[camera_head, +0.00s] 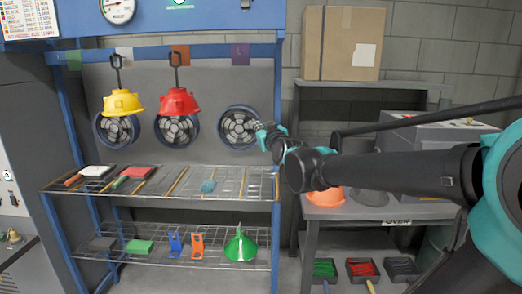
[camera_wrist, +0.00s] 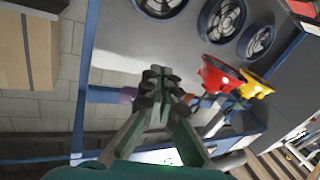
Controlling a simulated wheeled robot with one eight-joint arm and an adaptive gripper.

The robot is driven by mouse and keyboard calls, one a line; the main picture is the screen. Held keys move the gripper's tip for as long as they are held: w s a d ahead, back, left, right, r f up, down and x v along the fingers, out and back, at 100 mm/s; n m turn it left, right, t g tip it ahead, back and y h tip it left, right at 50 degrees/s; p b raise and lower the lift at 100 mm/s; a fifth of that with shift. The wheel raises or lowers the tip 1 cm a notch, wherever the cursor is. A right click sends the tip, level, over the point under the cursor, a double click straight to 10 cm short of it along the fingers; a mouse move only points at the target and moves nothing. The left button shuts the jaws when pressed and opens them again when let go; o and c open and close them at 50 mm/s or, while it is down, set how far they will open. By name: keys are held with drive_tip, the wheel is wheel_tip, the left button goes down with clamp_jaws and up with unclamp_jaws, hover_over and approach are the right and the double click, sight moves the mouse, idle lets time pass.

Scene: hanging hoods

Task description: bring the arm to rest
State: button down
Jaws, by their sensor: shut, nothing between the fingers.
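My gripper (camera_head: 268,136) is at the end of my outstretched arm, in front of the right side of the blue rack, near the rightmost fan. In the wrist view my gripper (camera_wrist: 160,80) has its fingers together, with nothing between them. A yellow hood (camera_head: 122,103) and a red hood (camera_head: 179,102) hang from hooks on the rack's upper bar, left of my gripper and apart from it. The red hood (camera_wrist: 215,76) and the yellow hood (camera_wrist: 256,85) also show in the wrist view, right of the fingers.
At right, an orange hood (camera_head: 324,196) sits on a grey bench under my arm. A cardboard box (camera_head: 342,42) stands on a shelf behind. Open air surrounds my gripper.

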drive_tip(key=s+d+f+m+g+h, duration=0.1)
drive_tip(key=s+d+f+g, duration=0.2)
drive_tip(key=f, duration=0.5)
drive_tip(key=s+d+f+m+g+h, duration=0.15)
drive_tip(key=s+d+f, duration=0.3)
drive_tip(key=f, duration=0.45)
drive_tip(key=s+d+f+g+h, duration=0.1)
drive_tip(key=s+d+f+g, duration=0.25)
drive_tip(key=f, duration=0.45)
drive_tip(key=s+d+f+m+g+h, duration=0.1)
drive_tip(key=s+d+f+g, duration=0.1)
drive_tip(key=s+d+f, duration=0.2)
drive_tip(key=s+d+f+m+g+h, duration=0.1)
drive_tip(key=s+d+f, duration=0.4)
drive_tip(key=s+f, duration=0.5)
drive_tip(key=shift+s+f+m+g+h, duration=0.2)
drive_tip(key=shift+s+m+g+h, duration=0.15)
drive_tip(key=shift+s+m+g, duration=0.55)
drive_tip(key=shift+s, duration=0.1)
